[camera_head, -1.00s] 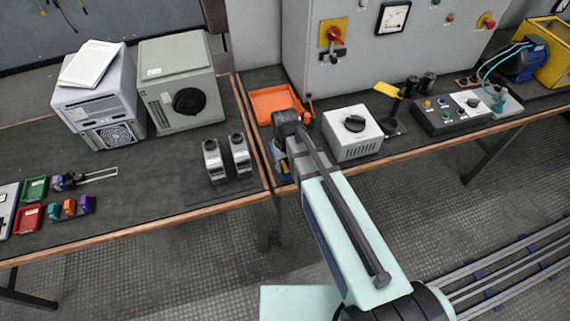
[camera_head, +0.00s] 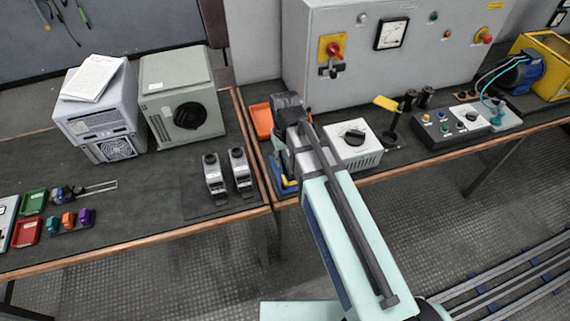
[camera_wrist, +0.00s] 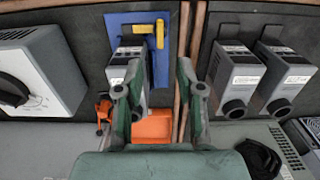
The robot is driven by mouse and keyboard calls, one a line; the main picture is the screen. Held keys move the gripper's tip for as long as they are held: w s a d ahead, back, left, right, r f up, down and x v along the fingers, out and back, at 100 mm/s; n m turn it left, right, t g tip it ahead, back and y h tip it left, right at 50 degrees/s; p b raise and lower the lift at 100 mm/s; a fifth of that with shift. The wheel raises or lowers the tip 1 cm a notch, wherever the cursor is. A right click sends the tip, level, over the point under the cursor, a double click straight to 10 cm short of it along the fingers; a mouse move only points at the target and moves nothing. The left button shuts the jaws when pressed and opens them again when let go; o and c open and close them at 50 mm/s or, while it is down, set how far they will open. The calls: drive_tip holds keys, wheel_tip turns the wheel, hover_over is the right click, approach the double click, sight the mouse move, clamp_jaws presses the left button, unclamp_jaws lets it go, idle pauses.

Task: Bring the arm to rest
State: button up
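My gripper (camera_wrist: 160,103) shows in the wrist view with its two green-grey fingers spread apart and nothing between the tips. A grey device (camera_wrist: 133,66) with a yellow lever on a blue plate (camera_wrist: 118,22) lies beyond and beside the left finger; I see no clear contact. An orange tray (camera_wrist: 153,127) shows between the fingers, further off. The blue plate (camera_head: 284,188) and the orange tray (camera_head: 261,122) are partly hidden behind my arm there.
A white box with a black knob (camera_head: 352,139) stands close right of my arm. Two grey devices (camera_head: 226,174) stand to its left. A large grey cabinet (camera_head: 360,60) rises behind. Left of the two devices, the worktop (camera_head: 140,190) has some free room.

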drive_tip(key=shift+r, duration=0.3)
drive_tip(key=shift+f, duration=0.1)
drive_tip(key=s+d+f+m+g, duration=0.1)
drive_tip(key=s+d+f, duration=0.25)
drive_tip(key=f, duration=0.45)
drive_tip(key=s+d+f+g, duration=0.1)
drive_tip(key=s+d+f, duration=0.2)
drive_tip(key=s+f, duration=0.3)
drive_tip(key=s+d+f+m+g, duration=0.1)
drive_tip(key=s+d+f, duration=0.3)
drive_tip(key=f, duration=0.5)
drive_tip(key=s+d+f+g, duration=0.1)
drive_tip(key=s+f, duration=0.3)
drive_tip(key=s, duration=0.4)
drive_tip(key=s+d+f+m+g+b, duration=0.1)
drive_tip(key=s+d+f, duration=0.2)
drive_tip(key=s, duration=0.4)
drive_tip(key=s+d+f+g, duration=0.1)
drive_tip(key=s+d+f, duration=0.1)
drive_tip(key=s+f, duration=0.4)
drive_tip(key=s, duration=0.2)
drive_tip(key=shift+s+m+g, duration=0.3)
drive_tip(key=shift+s+g, duration=0.05)
drive_tip(key=shift+g, duration=0.05)
